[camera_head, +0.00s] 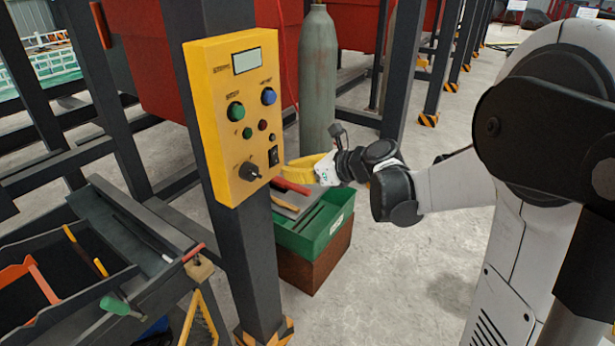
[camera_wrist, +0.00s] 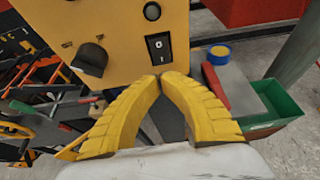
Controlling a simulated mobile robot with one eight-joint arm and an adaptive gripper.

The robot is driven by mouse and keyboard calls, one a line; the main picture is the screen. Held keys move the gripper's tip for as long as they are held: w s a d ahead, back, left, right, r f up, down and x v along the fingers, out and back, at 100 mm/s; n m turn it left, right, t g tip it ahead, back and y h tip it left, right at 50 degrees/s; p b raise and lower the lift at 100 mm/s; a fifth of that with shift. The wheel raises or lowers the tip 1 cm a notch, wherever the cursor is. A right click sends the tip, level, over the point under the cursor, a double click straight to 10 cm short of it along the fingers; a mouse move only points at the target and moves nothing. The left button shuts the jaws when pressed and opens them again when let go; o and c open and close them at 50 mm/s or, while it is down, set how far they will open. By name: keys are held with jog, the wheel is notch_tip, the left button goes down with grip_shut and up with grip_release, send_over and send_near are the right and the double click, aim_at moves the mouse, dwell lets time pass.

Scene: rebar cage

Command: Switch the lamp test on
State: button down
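The yellow control panel (camera_head: 232,110) is fixed to a dark post. Its black rocker switch (camera_head: 273,157) sits low at the right edge; in the wrist view the rocker (camera_wrist: 158,47) shows a white O above and an I below. A black rotary knob (camera_head: 249,171) is left of it. No label reading lamp test is legible. My gripper's yellow fingers (camera_wrist: 161,78) are shut, tips together and empty, just below the rocker in the wrist view; I cannot tell whether they touch the panel. In the head view my gripper (camera_head: 289,168) is at the panel's lower right.
Green (camera_head: 236,111) and blue (camera_head: 268,96) buttons and small round lamps sit higher on the panel, under a display (camera_head: 247,61). A green bin (camera_head: 317,228) stands behind on the right, near a grey cylinder (camera_head: 317,80). A tool tray (camera_head: 60,265) is at left.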

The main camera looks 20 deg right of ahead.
aim_at(274, 163)
jog(key=shift+w+a+f+b, duration=0.1)
jog(key=shift+w+a+b, duration=0.05)
jog(key=shift+w+a, duration=0.35)
jog(key=shift+w+a+f+b, duration=0.15)
jog(key=shift+w+a, duration=0.15)
jog(key=shift+w, duration=0.3)
jog(key=shift+r, duration=0.15)
jog(key=shift+w+a+f, duration=0.2)
jog(key=shift+w+a, duration=0.1)
jog(key=shift+w, duration=0.15)
jog(key=shift+r+p, duration=0.75)
jog(key=shift+r, duration=0.1)
jog(key=shift+s, duration=0.15)
